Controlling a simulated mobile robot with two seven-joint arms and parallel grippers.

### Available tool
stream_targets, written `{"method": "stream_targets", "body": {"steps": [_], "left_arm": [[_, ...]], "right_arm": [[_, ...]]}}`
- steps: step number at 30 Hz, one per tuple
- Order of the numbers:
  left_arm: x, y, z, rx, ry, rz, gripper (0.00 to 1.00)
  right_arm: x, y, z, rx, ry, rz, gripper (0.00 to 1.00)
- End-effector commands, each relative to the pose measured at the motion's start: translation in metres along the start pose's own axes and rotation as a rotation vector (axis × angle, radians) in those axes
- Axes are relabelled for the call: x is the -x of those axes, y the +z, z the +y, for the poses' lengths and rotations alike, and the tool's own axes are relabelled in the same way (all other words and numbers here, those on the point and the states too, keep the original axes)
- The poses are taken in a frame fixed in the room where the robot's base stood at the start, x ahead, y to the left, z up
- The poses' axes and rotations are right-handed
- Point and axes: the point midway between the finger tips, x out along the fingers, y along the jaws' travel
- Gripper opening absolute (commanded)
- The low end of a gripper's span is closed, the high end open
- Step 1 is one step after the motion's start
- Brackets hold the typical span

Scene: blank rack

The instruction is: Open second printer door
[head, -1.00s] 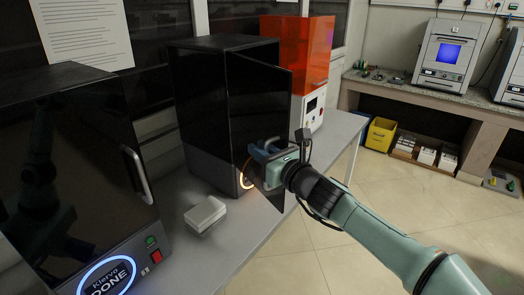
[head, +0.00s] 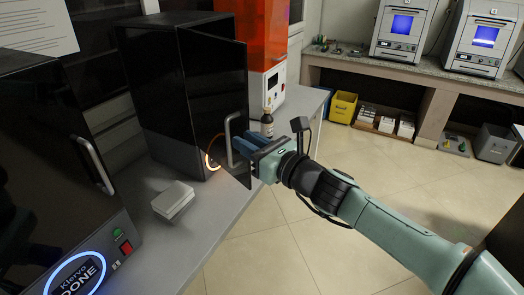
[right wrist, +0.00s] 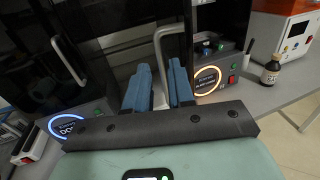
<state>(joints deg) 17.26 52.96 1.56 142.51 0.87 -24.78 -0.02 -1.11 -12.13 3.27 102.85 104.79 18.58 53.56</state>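The second printer (head: 150,90) is a black box in the middle of the head view. Its dark door (head: 212,90) stands ajar, with its right edge swung out past the body. The door's grey bar handle (head: 231,138) is upright near that edge; it also shows in the right wrist view (right wrist: 158,50). My right gripper (head: 252,148) is beside the lower part of the handle. In the right wrist view its two blue fingers (right wrist: 160,84) are apart with the handle showing in the gap. Contact cannot be told. My left gripper is not in view.
Another black printer (head: 50,150) with a blue "DONE" ring stands at the left. A white box (head: 173,198) lies on the grey table (head: 215,215) in front. A brown bottle (head: 267,124) and an orange-topped machine (head: 262,50) stand behind the door.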

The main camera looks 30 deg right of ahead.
Motion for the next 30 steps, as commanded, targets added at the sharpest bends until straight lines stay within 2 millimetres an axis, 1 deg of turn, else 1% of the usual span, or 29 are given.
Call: {"method": "stream_targets", "body": {"steps": [1, 3, 6, 9, 13, 26, 29, 30], "left_arm": [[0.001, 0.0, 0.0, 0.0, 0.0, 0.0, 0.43], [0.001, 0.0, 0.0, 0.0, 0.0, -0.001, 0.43], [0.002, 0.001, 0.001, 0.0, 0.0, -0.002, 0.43], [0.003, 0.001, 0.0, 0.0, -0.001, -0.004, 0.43], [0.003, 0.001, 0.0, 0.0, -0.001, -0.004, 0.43], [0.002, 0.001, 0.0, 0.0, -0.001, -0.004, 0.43], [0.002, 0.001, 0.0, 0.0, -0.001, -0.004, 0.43], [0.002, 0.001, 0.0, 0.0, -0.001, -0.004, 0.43]], "right_arm": [[0.012, 0.001, 0.0, 0.001, -0.002, -0.001, 0.23], [0.024, 0.001, 0.0, 0.0, -0.002, -0.001, 0.23], [0.036, 0.002, 0.0, 0.001, 0.0, -0.001, 0.23], [0.043, 0.001, 0.0, -0.001, -0.001, 0.0, 0.23], [0.046, 0.0, 0.0, -0.001, 0.0, 0.0, 0.23], [0.045, -0.001, 0.0, 0.0, 0.0, 0.002, 0.23], [0.04, -0.015, 0.0, 0.022, 0.002, 0.036, 0.23], [0.036, -0.028, 0.0, 0.043, 0.004, 0.067, 0.23]]}}
